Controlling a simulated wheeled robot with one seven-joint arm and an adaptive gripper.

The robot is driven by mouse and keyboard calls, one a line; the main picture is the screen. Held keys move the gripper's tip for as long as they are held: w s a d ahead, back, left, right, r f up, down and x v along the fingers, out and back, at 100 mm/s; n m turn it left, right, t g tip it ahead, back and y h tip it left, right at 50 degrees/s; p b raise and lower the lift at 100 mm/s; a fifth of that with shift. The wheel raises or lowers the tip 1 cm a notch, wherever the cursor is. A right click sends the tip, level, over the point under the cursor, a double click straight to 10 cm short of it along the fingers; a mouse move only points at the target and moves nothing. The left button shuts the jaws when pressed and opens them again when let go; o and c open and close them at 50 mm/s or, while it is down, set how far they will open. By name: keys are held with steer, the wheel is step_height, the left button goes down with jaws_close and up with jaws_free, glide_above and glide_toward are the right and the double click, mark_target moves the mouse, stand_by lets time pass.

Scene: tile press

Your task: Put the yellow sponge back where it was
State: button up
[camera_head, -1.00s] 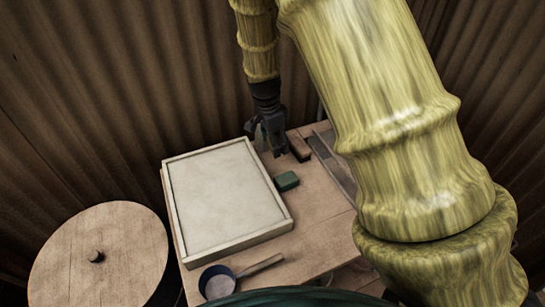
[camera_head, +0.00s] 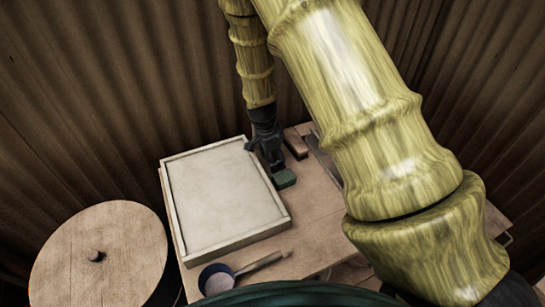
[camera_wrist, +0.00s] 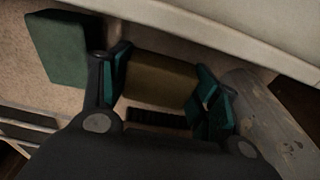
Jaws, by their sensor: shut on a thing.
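The yellow sponge (camera_wrist: 160,80) shows as a dull yellow-brown block between the teal fingertips in the wrist view. My gripper (camera_wrist: 161,76) is shut on it, one finger at each end. In the head view my gripper (camera_head: 272,162) is low over the wooden table (camera_head: 320,205), between the pale framed tray and a green block. The sponge cannot be made out there. Whether it touches the table is not clear.
The green block (camera_head: 285,179) lies just beside my gripper; it also shows in the wrist view (camera_wrist: 62,48). The framed tray (camera_head: 284,226) is close on the left. A brown block (camera_head: 296,146) lies behind. A pan (camera_head: 217,280) is in front.

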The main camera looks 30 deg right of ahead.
steer(key=o, duration=1.3)
steer(key=shift+f, duration=0.1)
steer(key=shift+o, duration=0.2)
step_height(320, 180, up, 12)
steer(key=a+b, duration=0.1)
steer(key=shift+a+b, duration=0.3)
steer(key=shift+a, duration=0.1)
